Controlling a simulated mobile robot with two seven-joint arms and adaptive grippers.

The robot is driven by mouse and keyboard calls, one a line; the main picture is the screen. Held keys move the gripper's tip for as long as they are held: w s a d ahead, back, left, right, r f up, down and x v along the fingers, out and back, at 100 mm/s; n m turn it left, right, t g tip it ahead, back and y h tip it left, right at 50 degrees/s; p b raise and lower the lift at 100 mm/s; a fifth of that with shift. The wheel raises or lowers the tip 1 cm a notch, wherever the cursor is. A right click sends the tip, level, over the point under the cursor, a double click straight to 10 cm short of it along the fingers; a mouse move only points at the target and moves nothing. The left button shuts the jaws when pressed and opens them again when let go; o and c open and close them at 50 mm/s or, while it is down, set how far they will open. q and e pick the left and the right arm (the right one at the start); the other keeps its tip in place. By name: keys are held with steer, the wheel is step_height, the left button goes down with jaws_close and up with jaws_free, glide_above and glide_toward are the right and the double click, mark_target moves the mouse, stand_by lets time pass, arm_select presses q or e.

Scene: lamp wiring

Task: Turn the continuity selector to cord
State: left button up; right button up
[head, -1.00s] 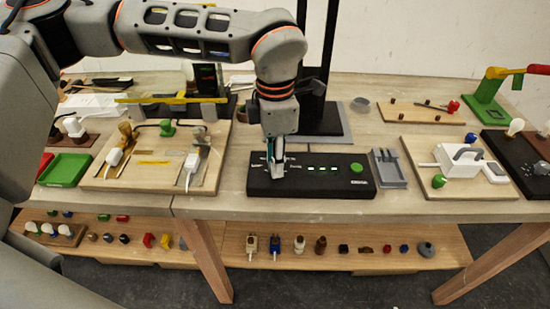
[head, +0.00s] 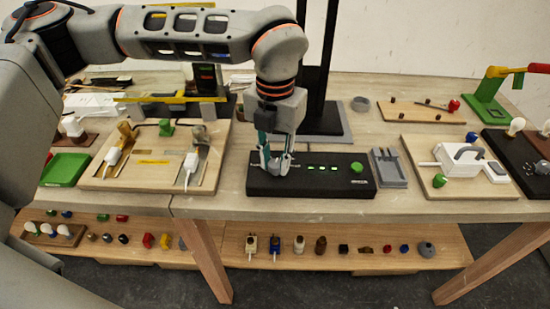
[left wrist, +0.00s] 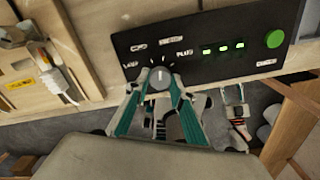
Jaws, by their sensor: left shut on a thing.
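The continuity box (head: 330,183) is a long black unit near the table's front edge, with small lit green windows and a green button (head: 357,168). Its round grey selector knob (left wrist: 160,75) shows in the left wrist view, with a white pointer line running roughly up the picture. Small white labels surround the knob; most are too small to read surely, but the one to its right looks like "PLUG" (left wrist: 184,52). My left gripper (head: 275,168) is shut on the knob, one finger on each side. It also shows in the left wrist view (left wrist: 159,82). My right gripper is not visible.
A wooden board (head: 155,180) with cords and clips lies left of the box. A grey tray (head: 387,181) stands close on its right, and a black post rises behind. A lower shelf (head: 350,262) holds several small parts.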

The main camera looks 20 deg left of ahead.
mark_target(276, 164)
arm_select(q)
steer(key=n, duration=0.3)
steer(key=shift+n, duration=1.9)
steer(key=o, duration=1.1)
step_height(276, 164, up, 12)
